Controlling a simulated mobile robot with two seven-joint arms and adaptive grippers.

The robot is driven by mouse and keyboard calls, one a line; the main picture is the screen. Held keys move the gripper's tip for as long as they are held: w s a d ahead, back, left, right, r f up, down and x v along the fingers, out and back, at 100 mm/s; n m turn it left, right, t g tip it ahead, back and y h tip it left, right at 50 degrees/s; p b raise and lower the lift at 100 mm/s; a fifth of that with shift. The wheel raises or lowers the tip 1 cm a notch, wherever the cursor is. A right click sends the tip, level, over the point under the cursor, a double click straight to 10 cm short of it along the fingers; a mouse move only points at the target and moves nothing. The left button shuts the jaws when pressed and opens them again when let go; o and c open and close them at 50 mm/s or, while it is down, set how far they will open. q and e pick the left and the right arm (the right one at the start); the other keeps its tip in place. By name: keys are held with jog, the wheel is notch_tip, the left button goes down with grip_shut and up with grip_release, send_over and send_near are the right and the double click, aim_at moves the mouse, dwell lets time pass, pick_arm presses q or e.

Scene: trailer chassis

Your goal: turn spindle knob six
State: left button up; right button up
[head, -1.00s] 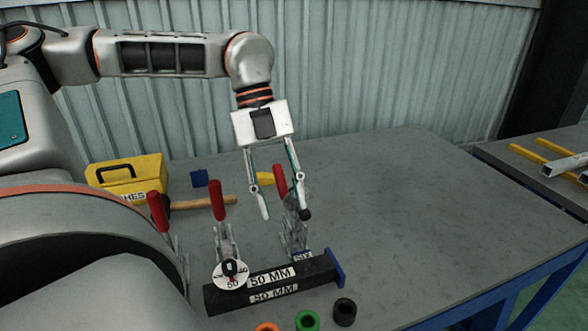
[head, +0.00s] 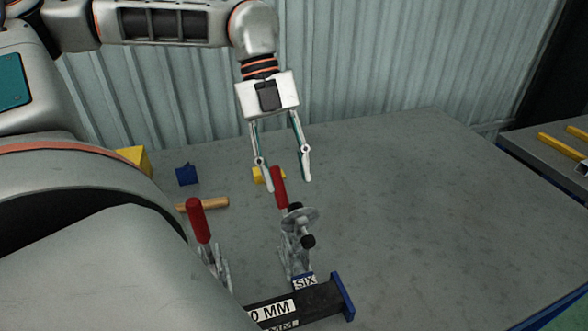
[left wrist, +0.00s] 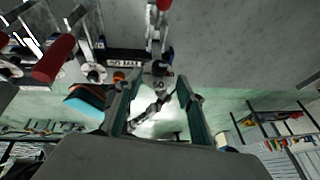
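The clamp marked SIX (head: 304,281) stands at the right part of the dark bar (head: 322,300) in the head view. It has a red handle (head: 280,190), a pale disc (head: 301,219) and a black spindle knob (head: 308,241). My left gripper (head: 287,184) is open and empty, its fingers pointing down above the knob and overlapping the handle in the picture. In the left wrist view the knob and its dial (left wrist: 161,69) show just beyond the spread fingertips (left wrist: 156,88), apart from them. My right gripper is not in view.
A second clamp with a red handle (head: 198,220) stands to the left, partly hidden by my own body. A blue block (head: 187,175), a hammer handle (head: 203,205) and a yellow box (head: 133,158) lie behind. The grey table (head: 420,210) is clear to the right.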

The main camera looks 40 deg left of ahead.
aim_at(294, 204)
pick_arm(q)
jog(key=x, duration=0.6)
jog(key=shift+d+f, duration=0.1)
jog(key=shift+f, duration=0.05)
grip_shut()
